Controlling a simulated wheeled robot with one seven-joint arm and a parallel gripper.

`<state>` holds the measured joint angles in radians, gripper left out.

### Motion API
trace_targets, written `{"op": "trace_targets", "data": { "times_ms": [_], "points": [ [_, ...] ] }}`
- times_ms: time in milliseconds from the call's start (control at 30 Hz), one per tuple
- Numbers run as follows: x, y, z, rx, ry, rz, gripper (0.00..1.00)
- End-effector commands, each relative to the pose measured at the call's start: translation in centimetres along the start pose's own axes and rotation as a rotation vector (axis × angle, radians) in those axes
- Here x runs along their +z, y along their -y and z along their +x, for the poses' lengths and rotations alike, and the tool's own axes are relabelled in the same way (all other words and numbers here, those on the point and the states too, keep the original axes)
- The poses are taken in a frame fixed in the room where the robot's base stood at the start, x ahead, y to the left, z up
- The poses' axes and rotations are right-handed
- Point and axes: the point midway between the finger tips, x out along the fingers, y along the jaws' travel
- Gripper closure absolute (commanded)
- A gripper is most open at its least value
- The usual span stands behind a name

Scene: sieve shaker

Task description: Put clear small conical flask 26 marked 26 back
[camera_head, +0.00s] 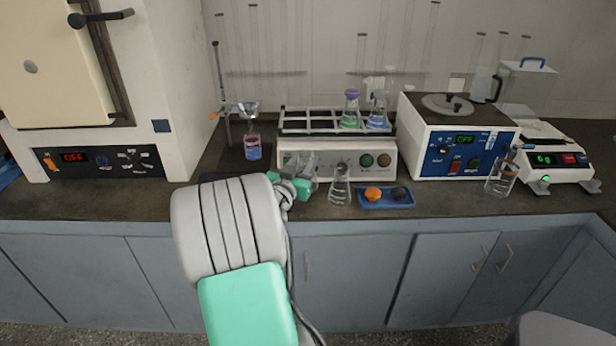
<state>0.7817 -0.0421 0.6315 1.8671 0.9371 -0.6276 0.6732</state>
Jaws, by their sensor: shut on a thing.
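A clear small conical flask (340,191) is at the front of the counter, left of a small blue tray. Its marking is too small to read. My gripper (331,170) reaches in from the left at the height of the flask's neck and is shut on it. The fingertips are small and partly hidden by my wrist. I cannot tell whether the flask's base touches the counter. Behind it is a white shaker (338,144) with a dark compartment rack (305,113) on top. A green-liquid flask (350,117) and a blue-liquid flask (378,119) stand in its right compartments.
The blue tray (386,205) holds an orange and a dark item. A stand with a flask of pink and blue liquid (253,148) is left of the shaker. A white bath unit (458,140), a glass beaker (501,180) and a balance (556,160) stand right.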

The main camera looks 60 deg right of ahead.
Motion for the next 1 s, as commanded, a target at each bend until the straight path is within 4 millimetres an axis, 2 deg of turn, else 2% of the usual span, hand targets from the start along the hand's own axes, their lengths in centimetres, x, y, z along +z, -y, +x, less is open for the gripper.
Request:
{"op": "trace_targets", "data": {
  "times_ms": [33, 133, 267, 433, 800, 833, 1000],
  "points": [
    [1.1, -0.1, 0.9, 0.003, 0.001, -0.003, 1.00],
    [2.4, -0.1, 2.1, 0.001, -0.002, -0.001, 1.00],
    [3.5, -0.1, 2.9, 0.000, -0.002, 0.000, 1.00],
    [6.5, 0.0, 3.0, -0.002, -0.001, -0.002, 1.00],
    [6.9, 0.0, 3.0, -0.002, -0.004, 0.001, 1.00],
    [6.9, 0.0, 3.0, -0.002, -0.003, 0.001, 0.66],
    [6.8, 0.0, 2.9, -0.002, -0.003, 0.001, 0.52]
  ]
}}
